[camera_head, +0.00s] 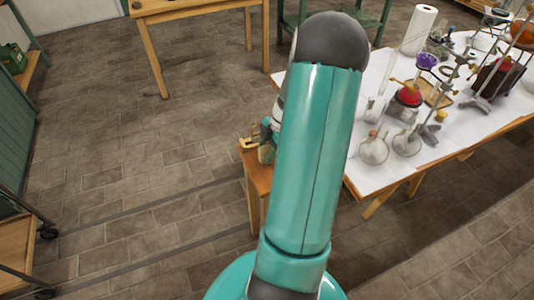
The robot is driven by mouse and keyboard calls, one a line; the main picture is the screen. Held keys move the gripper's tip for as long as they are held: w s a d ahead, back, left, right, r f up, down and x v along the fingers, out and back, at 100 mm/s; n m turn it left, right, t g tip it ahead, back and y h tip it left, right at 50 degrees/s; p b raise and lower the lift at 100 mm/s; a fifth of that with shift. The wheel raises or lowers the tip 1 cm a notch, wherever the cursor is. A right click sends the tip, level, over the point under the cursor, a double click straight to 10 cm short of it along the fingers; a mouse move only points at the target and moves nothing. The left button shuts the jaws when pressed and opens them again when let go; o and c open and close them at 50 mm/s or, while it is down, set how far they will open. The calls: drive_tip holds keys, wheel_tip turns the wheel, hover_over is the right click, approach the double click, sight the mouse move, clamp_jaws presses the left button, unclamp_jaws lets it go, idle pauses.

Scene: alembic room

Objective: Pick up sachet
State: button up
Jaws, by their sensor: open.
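I cannot make out a sachet in this view. My teal arm fills the middle of the picture and hides much of what lies behind it. My gripper (250,143) shows only in part, at the left edge of my arm, over a small wooden stand (257,172). It is open. The area around its fingertips is small and partly covered, so I cannot tell what lies there.
A white-topped table (367,176) with round flasks (374,150), a red-filled flask (410,95), metal stands and a paper roll (419,29) stands on the right. A wooden table (190,8) is at the back. A wheeled cart (17,243) is at left. The left floor is clear.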

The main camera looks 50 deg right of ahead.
drive_tip(key=shift+x, duration=0.75)
clamp_jaws()
drive_tip(key=shift+r, duration=0.1)
